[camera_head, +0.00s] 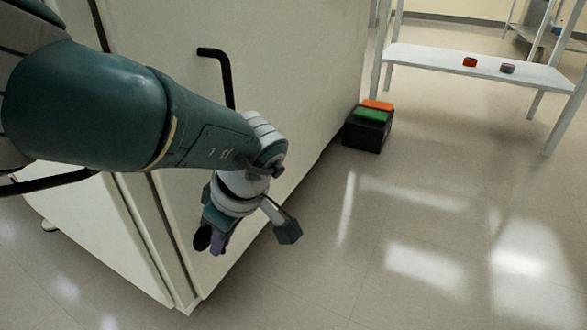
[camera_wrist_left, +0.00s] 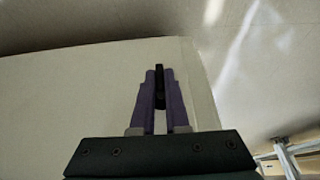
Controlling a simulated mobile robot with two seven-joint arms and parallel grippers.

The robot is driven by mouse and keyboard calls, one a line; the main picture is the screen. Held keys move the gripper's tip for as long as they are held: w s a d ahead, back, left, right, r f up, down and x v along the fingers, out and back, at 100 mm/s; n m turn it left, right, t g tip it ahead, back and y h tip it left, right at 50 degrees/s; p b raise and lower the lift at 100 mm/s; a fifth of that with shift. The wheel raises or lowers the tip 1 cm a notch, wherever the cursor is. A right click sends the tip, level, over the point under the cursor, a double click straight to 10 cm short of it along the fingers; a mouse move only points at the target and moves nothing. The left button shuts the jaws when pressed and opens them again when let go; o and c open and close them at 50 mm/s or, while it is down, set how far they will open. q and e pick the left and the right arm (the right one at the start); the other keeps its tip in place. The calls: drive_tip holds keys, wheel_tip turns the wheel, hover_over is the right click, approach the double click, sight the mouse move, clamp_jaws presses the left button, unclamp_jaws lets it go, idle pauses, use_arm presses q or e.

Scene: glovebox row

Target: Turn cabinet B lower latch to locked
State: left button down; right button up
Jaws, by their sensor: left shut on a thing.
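The cream cabinet (camera_head: 290,60) fills the left and middle of the head view; I cannot read any letter on it. My left gripper (camera_head: 212,242) is low against the cabinet's door, near its lower corner. In the left wrist view the two purple fingers of the left gripper (camera_wrist_left: 160,80) are closed on a thin black latch (camera_wrist_left: 159,72), which stands out from the pale door between them. A dark round part of the latch (camera_head: 202,238) shows beside the fingers in the head view. Its exact turn angle is hard to tell. My right gripper is not in view.
A black vertical door handle (camera_head: 227,75) is above my left wrist. A black box (camera_head: 364,134) with a green and an orange item on top stands on the floor beside the cabinet. The floor at right is clear.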

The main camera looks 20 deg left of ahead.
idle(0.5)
use_arm(q)
drive_tip(key=c, duration=0.9)
unclamp_jaws()
drive_tip(key=shift+a, duration=0.2)
drive_tip(key=shift+d, duration=0.1)
drive_tip(key=p+v, duration=0.8)
drive_tip(key=v, duration=0.2)
drive_tip(key=shift+w, duration=0.1)
